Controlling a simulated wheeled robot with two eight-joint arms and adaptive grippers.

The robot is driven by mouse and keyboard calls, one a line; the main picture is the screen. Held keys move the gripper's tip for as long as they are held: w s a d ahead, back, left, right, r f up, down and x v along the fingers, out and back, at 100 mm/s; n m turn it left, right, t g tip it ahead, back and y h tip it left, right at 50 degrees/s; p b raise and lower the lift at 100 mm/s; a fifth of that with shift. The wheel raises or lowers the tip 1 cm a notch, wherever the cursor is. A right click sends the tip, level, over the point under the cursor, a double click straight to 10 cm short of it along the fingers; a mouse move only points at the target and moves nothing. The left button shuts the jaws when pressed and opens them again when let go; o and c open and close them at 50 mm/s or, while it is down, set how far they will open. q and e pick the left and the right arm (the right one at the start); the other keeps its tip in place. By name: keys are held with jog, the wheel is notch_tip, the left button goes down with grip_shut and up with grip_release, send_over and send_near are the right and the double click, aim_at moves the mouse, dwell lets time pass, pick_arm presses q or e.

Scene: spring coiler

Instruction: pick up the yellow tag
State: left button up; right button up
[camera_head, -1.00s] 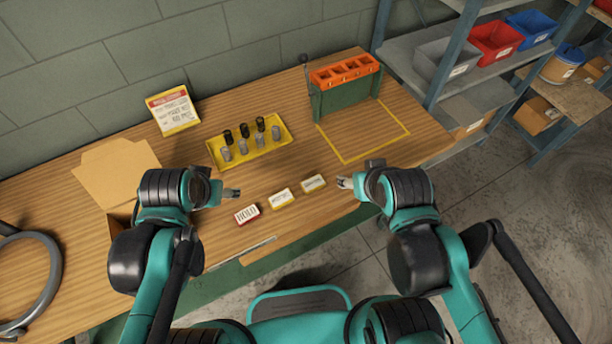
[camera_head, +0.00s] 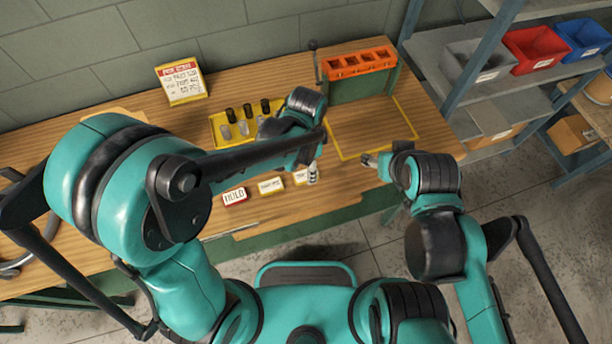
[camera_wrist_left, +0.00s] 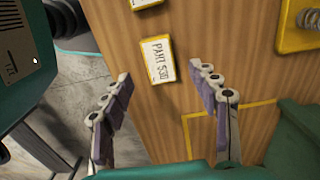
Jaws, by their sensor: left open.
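Three small tags lie in a row along the front of the table. The left one is the red-edged HOLD tag (camera_head: 234,196). The middle tag (camera_head: 271,186) is white with a yellow edge. The right tag (camera_head: 300,178) is also white with a yellow edge and is partly hidden by my left gripper (camera_head: 313,174). In the left wrist view my left gripper (camera_wrist_left: 168,98) is open, and a yellow-edged tag (camera_wrist_left: 158,59) lies beyond and between its fingers, not touching them. My right gripper (camera_head: 369,160) is over the table to the right; its opening is too small to judge.
A yellow tray (camera_head: 219,130) with springs stands behind, partly covered by my left arm. An orange-topped green rack (camera_head: 360,64) and a yellow outlined square (camera_head: 414,134) are at the right. A sign (camera_head: 181,82) stands at the back. Shelves with bins (camera_head: 536,48) stand beyond the table.

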aim_at(306, 175)
pick_arm(q)
notch_tip(306, 175, down, 4)
jog(key=shift+a+f+b, duration=0.1)
jog(key=shift+b, duration=0.65)
jog(key=c, duration=1.1)
jog(key=shift+c, duration=0.2)
